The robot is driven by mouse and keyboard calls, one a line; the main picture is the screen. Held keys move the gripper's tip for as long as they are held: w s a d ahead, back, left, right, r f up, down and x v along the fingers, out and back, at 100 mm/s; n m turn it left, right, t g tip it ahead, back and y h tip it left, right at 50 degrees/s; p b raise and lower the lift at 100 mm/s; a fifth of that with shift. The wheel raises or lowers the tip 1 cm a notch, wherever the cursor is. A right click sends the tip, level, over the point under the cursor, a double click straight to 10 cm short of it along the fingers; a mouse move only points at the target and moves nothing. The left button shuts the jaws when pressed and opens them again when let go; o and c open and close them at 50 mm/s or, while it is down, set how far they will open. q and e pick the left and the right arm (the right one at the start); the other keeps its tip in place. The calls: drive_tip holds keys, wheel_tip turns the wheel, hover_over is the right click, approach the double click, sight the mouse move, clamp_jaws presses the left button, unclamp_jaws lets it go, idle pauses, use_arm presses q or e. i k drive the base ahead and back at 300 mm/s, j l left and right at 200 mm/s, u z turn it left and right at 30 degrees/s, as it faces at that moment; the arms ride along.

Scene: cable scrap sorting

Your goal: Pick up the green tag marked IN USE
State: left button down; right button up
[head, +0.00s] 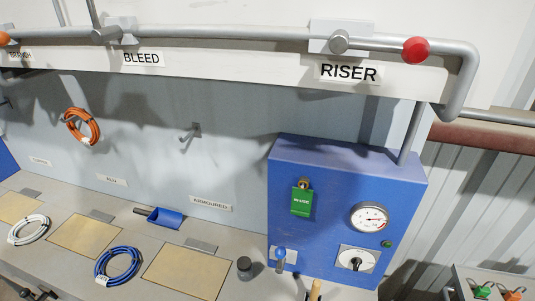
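The green tag (301,201) is marked IN USE in white letters. It hangs upright from a small brass-coloured fitting (304,183) on the front of the blue cabinet (335,215). Nothing touches the tag apart from its fitting. A dark two-pronged part, which looks like my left gripper (37,294), shows at the bottom left edge, far from the tag. It is cut off by the frame, and I cannot tell its opening. My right gripper is not in view.
The cabinet also carries a gauge (369,217), a black rotary switch (356,260) and a blue-handled part (280,256). The bench holds a blue cable coil (106,275), a white coil (12,237), a blue scoop (166,218) and a dark cylinder (244,266). A grey pipe (230,33) runs above.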

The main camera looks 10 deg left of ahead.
sight(302, 198)
drive_tip(key=i+j+u, duration=0.15)
drive_tip(key=i+j, duration=0.2)
drive_tip(key=i+j+u, duration=0.2)
drive_tip(key=i, duration=0.25)
